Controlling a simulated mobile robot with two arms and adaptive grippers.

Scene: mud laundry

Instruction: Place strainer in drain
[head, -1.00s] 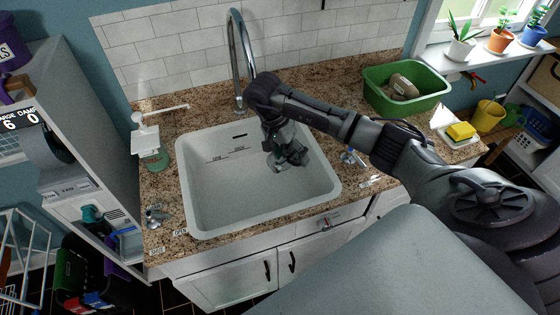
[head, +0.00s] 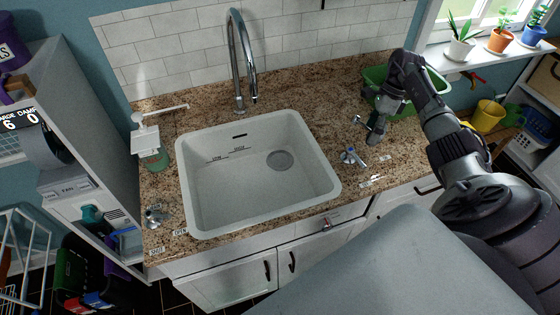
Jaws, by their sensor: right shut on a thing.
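The drain (head: 280,161) shows as a round grey disc in the sink floor, right of its middle. I cannot tell whether this disc is a bare drain or has a strainer seated in it. My right gripper (head: 371,127) is over the counter right of the sink, beside the green tub. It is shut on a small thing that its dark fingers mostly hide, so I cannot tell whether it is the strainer. My left gripper is not in view.
The white sink (head: 205,212) is otherwise empty. A chrome faucet (head: 236,60) arches behind it. A small metal fixture with a blue part (head: 352,158) stands at the sink's right rim. A soap bottle (head: 153,157) stands left. The green tub (head: 437,86) is behind my right gripper.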

